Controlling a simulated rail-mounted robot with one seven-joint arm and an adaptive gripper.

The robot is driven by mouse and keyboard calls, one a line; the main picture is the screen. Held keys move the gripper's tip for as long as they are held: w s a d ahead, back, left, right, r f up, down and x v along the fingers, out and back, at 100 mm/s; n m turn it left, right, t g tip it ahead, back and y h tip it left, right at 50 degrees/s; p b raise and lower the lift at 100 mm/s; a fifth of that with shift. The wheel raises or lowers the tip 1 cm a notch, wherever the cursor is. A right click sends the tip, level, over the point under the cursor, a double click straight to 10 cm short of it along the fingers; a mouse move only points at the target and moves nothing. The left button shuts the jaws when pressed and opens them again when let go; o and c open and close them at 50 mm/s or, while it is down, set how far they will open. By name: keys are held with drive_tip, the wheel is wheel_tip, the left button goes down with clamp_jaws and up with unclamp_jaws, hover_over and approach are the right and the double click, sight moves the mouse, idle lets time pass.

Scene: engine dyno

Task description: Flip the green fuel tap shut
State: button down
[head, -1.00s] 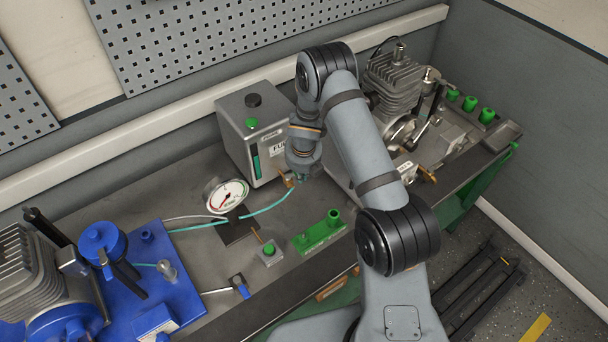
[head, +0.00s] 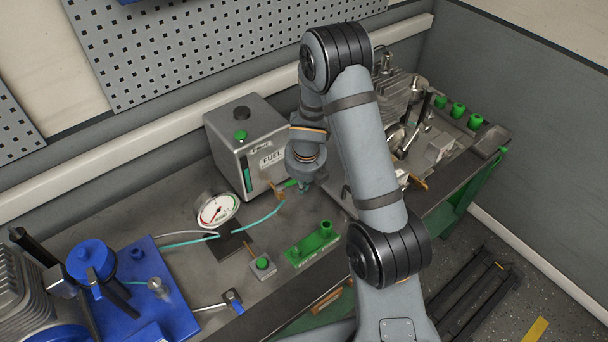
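The grey fuel tank (head: 228,150) stands at the back of the bench, with a "FUEL" label on its front. A brass fitting (head: 279,193) sits low at its right, where the teal hose begins. A small green lever (head: 290,183), which looks like the fuel tap, shows beside the fitting, close to my wrist. Its exact angle is hard to tell. My gripper (head: 304,187) points down right next to the tap. The fingers are small and mostly hidden below my wrist, so their opening and any contact do not show.
A round gauge (head: 217,210) stands left of the tap. A green block with posts (head: 312,244) and a green push button (head: 262,264) lie in front. A blue engine stand (head: 150,290) is at left. Another engine (head: 385,95) is partly hidden behind my arm.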

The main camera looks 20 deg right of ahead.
drive_tip(key=shift+p+v, duration=0.4)
drive_tip(key=shift+v, duration=0.7)
drive_tip(key=shift+d, duration=0.1)
